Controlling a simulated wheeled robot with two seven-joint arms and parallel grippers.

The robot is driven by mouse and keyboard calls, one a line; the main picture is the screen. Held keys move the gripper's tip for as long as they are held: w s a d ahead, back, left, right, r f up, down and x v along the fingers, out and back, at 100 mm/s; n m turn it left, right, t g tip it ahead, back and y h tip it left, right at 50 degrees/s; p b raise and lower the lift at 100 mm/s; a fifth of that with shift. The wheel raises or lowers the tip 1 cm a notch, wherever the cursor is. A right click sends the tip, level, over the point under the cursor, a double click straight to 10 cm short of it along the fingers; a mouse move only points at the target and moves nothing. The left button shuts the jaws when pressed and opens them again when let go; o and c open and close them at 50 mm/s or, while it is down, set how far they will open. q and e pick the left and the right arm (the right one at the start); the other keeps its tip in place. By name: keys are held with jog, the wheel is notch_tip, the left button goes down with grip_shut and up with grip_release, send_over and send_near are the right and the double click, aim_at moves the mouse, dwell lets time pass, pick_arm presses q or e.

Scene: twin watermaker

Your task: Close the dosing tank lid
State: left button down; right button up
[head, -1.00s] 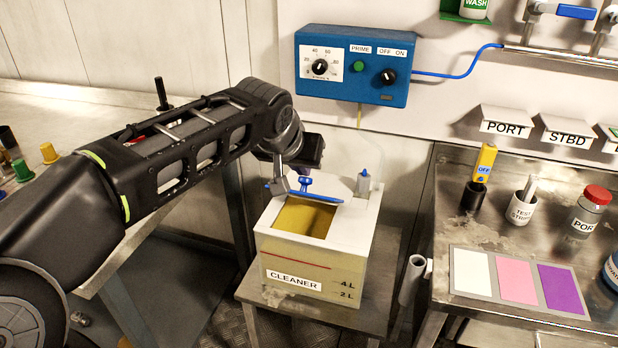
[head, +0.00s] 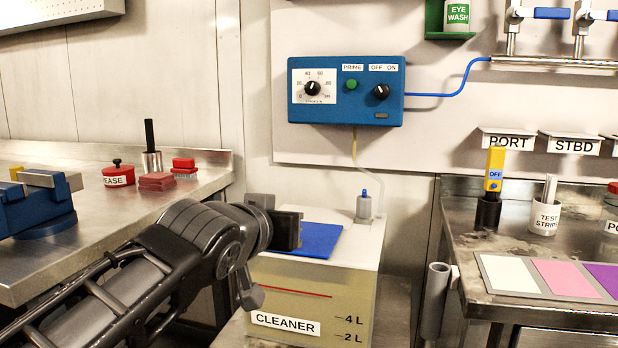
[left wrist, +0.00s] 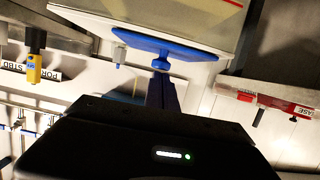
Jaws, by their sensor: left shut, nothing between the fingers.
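The dosing tank (head: 350,275), a translucent box labelled CLEANER with a white top, stands below the blue pump box. Its blue lid (head: 316,240) lies flat over the opening in the head view, and no opening shows. In the left wrist view, which is upside down, the lid (left wrist: 190,48) appears against the tank top with its blue knob (left wrist: 161,64) standing out. My left gripper (head: 287,231) is beside and partly in front of the lid. Its fingers (left wrist: 162,92) are shut and empty, close to the knob; contact cannot be told. My right gripper is not in view.
A small grey fitting (head: 364,205) with tubing stands on the tank's back right corner. The blue pump box (head: 346,90) hangs on the wall above. A steel bench (head: 465,255) with cups and colour cards is at right. The left bench (head: 110,225) holds a blue vise and red items.

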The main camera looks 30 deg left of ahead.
pick_arm(q)
jog(key=shift+s+f+b, duration=0.1)
jog(key=shift+f+b, duration=0.3)
jog(key=shift+b, duration=0.05)
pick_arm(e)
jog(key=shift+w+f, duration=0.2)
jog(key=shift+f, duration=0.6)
pick_arm(q)
jog(key=shift+f, duration=0.15)
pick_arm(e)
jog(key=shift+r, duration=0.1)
